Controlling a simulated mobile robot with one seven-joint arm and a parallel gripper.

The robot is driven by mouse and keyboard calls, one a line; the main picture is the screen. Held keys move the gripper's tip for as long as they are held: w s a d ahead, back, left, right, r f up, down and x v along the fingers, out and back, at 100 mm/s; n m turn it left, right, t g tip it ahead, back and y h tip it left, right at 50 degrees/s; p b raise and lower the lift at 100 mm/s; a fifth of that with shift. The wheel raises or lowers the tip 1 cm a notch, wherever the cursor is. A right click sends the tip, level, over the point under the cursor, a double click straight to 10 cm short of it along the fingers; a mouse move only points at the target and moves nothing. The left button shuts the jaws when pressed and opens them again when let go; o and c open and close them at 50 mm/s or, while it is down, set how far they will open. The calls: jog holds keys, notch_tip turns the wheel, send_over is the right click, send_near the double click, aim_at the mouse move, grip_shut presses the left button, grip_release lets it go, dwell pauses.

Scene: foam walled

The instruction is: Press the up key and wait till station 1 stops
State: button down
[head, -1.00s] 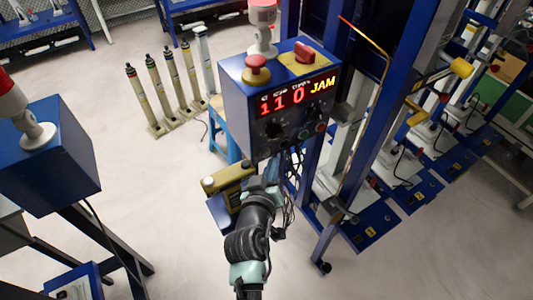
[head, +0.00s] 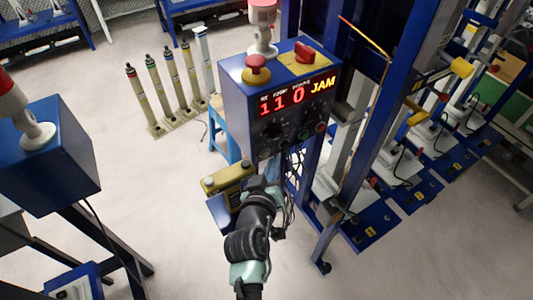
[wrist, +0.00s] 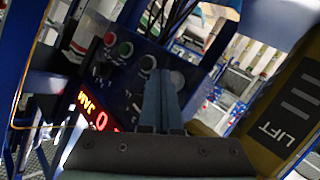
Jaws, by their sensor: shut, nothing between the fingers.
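The blue station box (head: 240,115) stands in the middle of the head view. Its red display (head: 297,96) reads 110 with a yellow JAM beside it. Knobs and coloured buttons sit below the display; the wrist view shows a red button (wrist: 109,39) and a green button (wrist: 126,48). A yellow box (head: 228,178) is low on the left of the station; the wrist view shows LIFT on it (wrist: 268,100). My gripper (wrist: 162,82) is shut and empty, between the panel and the yellow box. I cannot make out which key is up, or whether the fingertips touch anything.
A red mushroom button (head: 256,64) and a red switch (head: 305,52) are on top of the station box. Another blue box (head: 60,155) stands at the left. Several upright cylinders (head: 160,88) stand behind. Blue frame posts (head: 352,130) rise at the right.

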jog(key=shift+w, duration=0.1)
jog(key=shift+w+a+b, duration=0.25)
jog(key=shift+b, duration=0.05)
jog(key=shift+w+a+b, duration=0.35)
jog(key=shift+w+b, duration=0.05)
dwell(0.9)
jog(key=shift+s+d, duration=0.1)
jog(key=shift+s+d+p, duration=0.5)
jog(key=shift+s, duration=0.15)
jog(key=s+d+p, duration=0.1)
jog(key=s, duration=0.1)
jog(key=s+d+p, duration=0.1)
jog(key=s+d, duration=0.1)
jog(key=shift+p, duration=0.4)
dwell(0.6)
